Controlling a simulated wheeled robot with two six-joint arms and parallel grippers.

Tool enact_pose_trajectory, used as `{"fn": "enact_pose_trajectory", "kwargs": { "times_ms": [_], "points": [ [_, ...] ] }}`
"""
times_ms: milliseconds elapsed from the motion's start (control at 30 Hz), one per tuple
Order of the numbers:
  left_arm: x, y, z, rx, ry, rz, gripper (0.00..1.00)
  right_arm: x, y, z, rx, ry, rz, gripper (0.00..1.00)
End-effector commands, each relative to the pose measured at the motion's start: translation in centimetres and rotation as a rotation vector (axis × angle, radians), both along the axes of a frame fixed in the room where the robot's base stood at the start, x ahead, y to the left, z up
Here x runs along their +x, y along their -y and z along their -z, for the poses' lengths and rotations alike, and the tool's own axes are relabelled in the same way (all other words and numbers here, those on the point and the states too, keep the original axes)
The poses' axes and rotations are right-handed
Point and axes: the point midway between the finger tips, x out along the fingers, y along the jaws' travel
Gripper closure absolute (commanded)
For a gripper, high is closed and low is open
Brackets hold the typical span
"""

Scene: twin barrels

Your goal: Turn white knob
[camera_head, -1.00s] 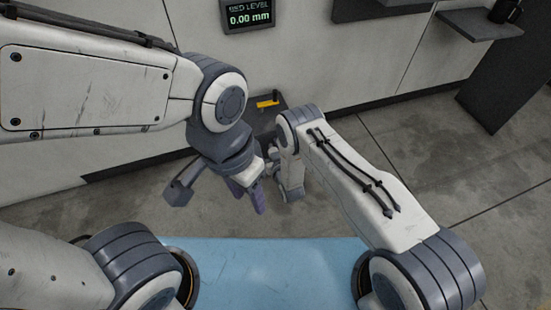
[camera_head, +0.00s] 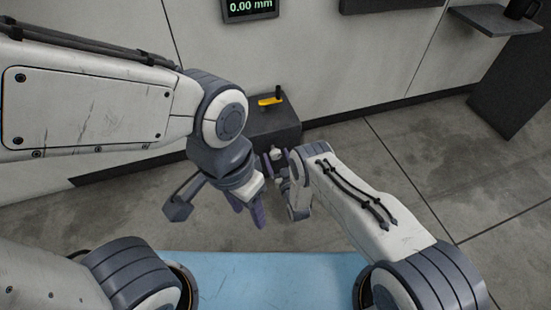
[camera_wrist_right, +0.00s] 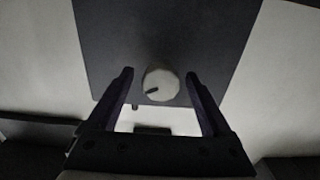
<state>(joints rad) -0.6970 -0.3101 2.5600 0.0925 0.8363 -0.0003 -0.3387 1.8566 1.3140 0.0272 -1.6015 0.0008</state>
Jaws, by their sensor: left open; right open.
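The white knob (camera_wrist_right: 160,84) is on the face of a dark box (camera_wrist_right: 125,45), with a dark mark on its left side. In the right wrist view my right gripper (camera_wrist_right: 160,82) is open, its fingers on either side of the knob, with gaps visible on both sides. I cannot tell whether the fingertips reach its depth. In the head view my right gripper (camera_head: 272,160) is small and partly hidden beside the dark box (camera_head: 272,130). My left gripper (camera_head: 247,215) is open and empty, hanging to the lower left, apart from the box.
A yellow lever (camera_head: 270,101) sits on top of the box. A display (camera_head: 250,8) reading 0.00 mm is on the wall above. A dark shelf (camera_head: 495,20) holds a dark mug (camera_head: 520,8) at the upper right. The floor at right is clear.

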Motion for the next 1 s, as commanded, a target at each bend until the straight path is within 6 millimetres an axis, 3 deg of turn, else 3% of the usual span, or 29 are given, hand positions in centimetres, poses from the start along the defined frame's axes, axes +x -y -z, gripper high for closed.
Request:
{"fn": "enact_pose_trajectory", "kwargs": {
  "times_ms": [400,433,633,667,1000],
  "points": [
    [0.00,0.00,0.54,0.000,0.000,0.000,0.50,1.14,-0.58,-0.04,-0.001,-0.002,-0.003,0.16],
    [0.00,0.00,0.54,0.000,0.000,0.000,0.50,1.13,-0.57,-0.04,-0.001,-0.002,-0.003,0.20],
    [0.00,0.00,0.54,0.000,0.000,0.000,0.50,1.10,-0.55,-0.02,-0.001,-0.002,-0.003,0.96],
    [0.00,0.00,0.54,0.000,0.000,0.000,0.50,1.10,-0.54,-0.01,-0.001,-0.002,-0.003,1.00],
    [0.00,0.00,0.42,0.000,0.000,0.000,0.50,1.05,-0.53,0.01,0.050,-0.019,-0.002,1.00]
  ]
}}
